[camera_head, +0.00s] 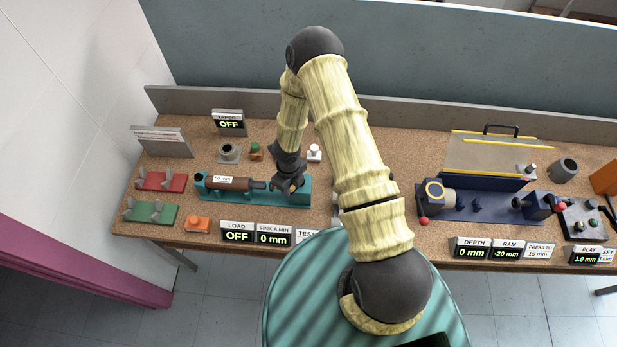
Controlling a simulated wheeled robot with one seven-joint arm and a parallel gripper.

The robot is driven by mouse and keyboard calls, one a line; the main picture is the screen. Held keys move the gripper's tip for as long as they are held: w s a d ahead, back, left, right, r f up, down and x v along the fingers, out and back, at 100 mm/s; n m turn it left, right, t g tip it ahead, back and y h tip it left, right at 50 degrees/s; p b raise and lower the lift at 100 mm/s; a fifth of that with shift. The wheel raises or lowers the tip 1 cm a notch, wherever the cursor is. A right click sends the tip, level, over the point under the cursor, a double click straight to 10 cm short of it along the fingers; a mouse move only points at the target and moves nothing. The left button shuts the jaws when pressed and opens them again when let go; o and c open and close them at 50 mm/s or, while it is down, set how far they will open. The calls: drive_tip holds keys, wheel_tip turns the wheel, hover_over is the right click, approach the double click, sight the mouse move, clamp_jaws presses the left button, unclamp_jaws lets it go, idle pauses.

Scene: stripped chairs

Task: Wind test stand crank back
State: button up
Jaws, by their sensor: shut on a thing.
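The test stand is a teal base (215,192) on the left part of the bench, with a brown cylinder (228,183) lying along it under a small "50 mm" label. My gripper (292,186) is at the right end of the stand, reaching down from above. It is shut on the crank, of which a small orange-brown bit (294,188) shows at the fingertips. The rest of the crank is hidden by the gripper. The load display (237,232) reads OFF and the sink display (273,234) reads 0 mm. A third display (307,236), labelled TEST, is partly hidden by my arm.
Red (161,181) and green (151,213) trays with grey parts lie left of the stand. An orange block (197,223) sits in front, and a timer display (229,122) reads OFF behind. A blue press (470,203) with red-knobbed handles stands at right. A grey ledge (210,100) runs behind.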

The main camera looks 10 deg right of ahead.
drive_tip(key=shift+s+f+n, duration=0.1)
drive_tip(key=shift+s+n, duration=0.25)
drive_tip(key=shift+n, duration=0.05)
drive_tip(key=shift+d, duration=0.1)
drive_tip(key=n, duration=0.1)
drive_tip(key=d+n+b, duration=0.1)
drive_tip(key=s+n+b, duration=0.1)
drive_tip(key=n, duration=0.1)
drive_tip(key=shift+d, duration=0.25)
drive_tip(key=o, duration=1.9)
drive_tip(key=shift+o, duration=0.2)
drive_tip(key=shift+w, duration=0.1)
wheel_tip(320, 180, up, 6)
drive_tip(key=p, duration=0.5)
